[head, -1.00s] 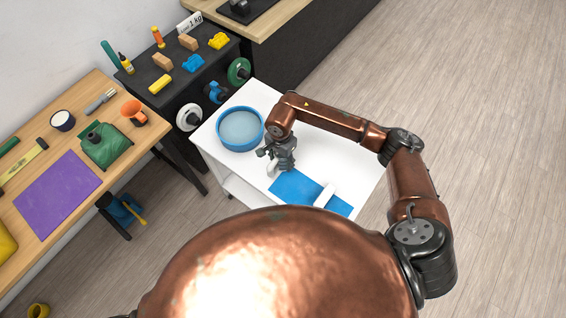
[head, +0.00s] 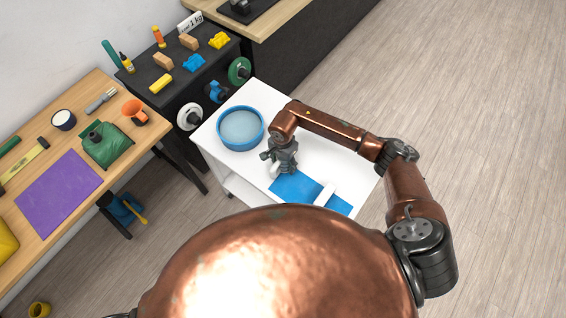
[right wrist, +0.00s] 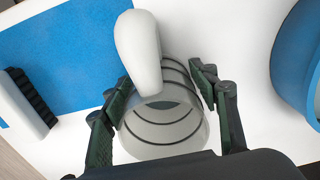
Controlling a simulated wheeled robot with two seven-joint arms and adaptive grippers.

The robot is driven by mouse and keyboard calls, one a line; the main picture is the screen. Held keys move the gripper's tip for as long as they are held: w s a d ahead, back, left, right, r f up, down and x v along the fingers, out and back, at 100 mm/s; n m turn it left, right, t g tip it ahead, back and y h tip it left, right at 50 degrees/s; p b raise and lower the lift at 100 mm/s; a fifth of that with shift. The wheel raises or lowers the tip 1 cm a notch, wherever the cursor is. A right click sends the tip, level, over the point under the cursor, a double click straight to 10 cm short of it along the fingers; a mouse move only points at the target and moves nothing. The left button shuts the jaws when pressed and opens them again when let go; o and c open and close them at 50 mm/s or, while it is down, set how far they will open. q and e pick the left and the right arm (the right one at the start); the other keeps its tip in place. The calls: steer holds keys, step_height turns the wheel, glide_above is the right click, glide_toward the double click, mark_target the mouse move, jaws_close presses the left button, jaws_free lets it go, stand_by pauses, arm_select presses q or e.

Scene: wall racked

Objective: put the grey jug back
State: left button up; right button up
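The grey jug (right wrist: 160,132) shows in the right wrist view as a pale cylinder with dark rings, its round mouth towards the camera and a thick pale handle (right wrist: 138,50) on the far side. My right gripper (right wrist: 162,75) has one finger on each side of the jug, very close to its wall. I cannot tell whether the fingers press on it. In the head view my right gripper (head: 285,165) is low over the white table, by the upper left corner of the blue mat, and hides most of the jug. My left gripper is not in view.
A round blue-rimmed container (head: 240,128) stands on the white table (head: 335,158), left of my gripper. A white tool (head: 326,193) lies on the blue mat (head: 290,186). A black shelf (head: 150,73) with blocks and a wooden bench (head: 30,170) stand to the left.

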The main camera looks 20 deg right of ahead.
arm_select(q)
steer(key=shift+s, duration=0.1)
arm_select(e)
steer(key=shift+o, duration=1)
steer(key=shift+r, duration=0.1)
steer(key=shift+r, duration=0.3)
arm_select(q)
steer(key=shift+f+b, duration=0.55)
arm_select(e)
step_height(320, 180, up, 12)
steer(key=shift+f, duration=0.2)
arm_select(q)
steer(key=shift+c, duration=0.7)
arm_select(e)
steer(key=shift+c, duration=0.7)
